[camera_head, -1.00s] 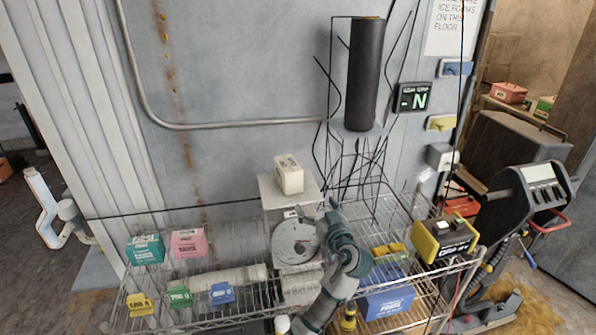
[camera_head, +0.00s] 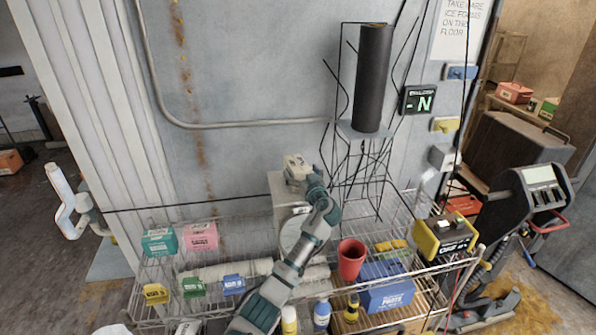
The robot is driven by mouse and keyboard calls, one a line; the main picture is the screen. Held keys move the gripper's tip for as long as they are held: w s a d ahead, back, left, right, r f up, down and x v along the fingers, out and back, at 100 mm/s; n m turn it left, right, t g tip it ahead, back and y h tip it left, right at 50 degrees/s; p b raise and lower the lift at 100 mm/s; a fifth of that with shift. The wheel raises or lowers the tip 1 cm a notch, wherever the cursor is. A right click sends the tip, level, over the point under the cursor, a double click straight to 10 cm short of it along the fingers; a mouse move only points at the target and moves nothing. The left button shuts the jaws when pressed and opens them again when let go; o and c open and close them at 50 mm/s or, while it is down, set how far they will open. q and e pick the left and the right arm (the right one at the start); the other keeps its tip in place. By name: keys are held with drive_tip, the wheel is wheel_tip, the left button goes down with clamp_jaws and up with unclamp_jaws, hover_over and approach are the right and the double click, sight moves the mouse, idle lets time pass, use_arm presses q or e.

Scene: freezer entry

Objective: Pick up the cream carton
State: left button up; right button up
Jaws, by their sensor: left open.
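The cream carton (camera_head: 293,165) stands on the white scale (camera_head: 283,186) on the wire rack, against the grey wall. My left gripper (camera_head: 306,179) is open at the carton's right front side. It hides the carton's lower right part. I cannot tell whether the fingers touch the carton. My left arm comes up from the bottom edge and covers part of the scale's round dial.
A red cup (camera_head: 351,260), a blue bin (camera_head: 387,289) and a yellow-black device (camera_head: 444,238) stand right of my arm. Teal (camera_head: 159,241) and pink (camera_head: 201,236) boxes stand left. A black roll (camera_head: 373,78) rises behind, with thin dark rods below it.

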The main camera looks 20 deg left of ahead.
use_arm(q)
drive_tip(key=shift+w+a+f, duration=0.15)
drive_tip(key=shift+w+a, duration=0.2)
drive_tip(key=shift+a, duration=0.1)
drive_tip(key=shift+s+a, duration=0.1)
drive_tip(key=shift+c, duration=0.3)
